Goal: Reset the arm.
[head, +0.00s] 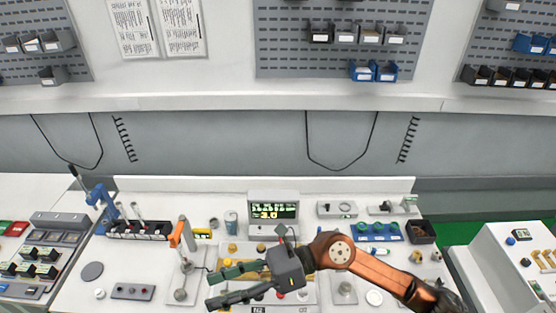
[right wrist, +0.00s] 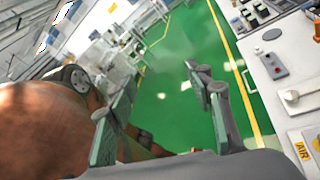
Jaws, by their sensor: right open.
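My right arm comes in from the lower right of the head view, with orange-brown links. Its dark grey gripper (head: 222,287) points left over the front middle of the white worktop (head: 75,285). The two fingers are spread apart with nothing between them. In the right wrist view the open fingers (right wrist: 165,105) frame the green floor, and an orange-brown link of mine fills the left side. My left gripper does not show in either view.
A display unit (head: 273,212) stands behind the gripper. An orange-topped stand (head: 183,240) is close to its left. A blue clamp-like device (head: 100,205) stands at the back left. Bins hang on the wall panel (head: 345,60). A white cart (head: 510,260) stands at the right.

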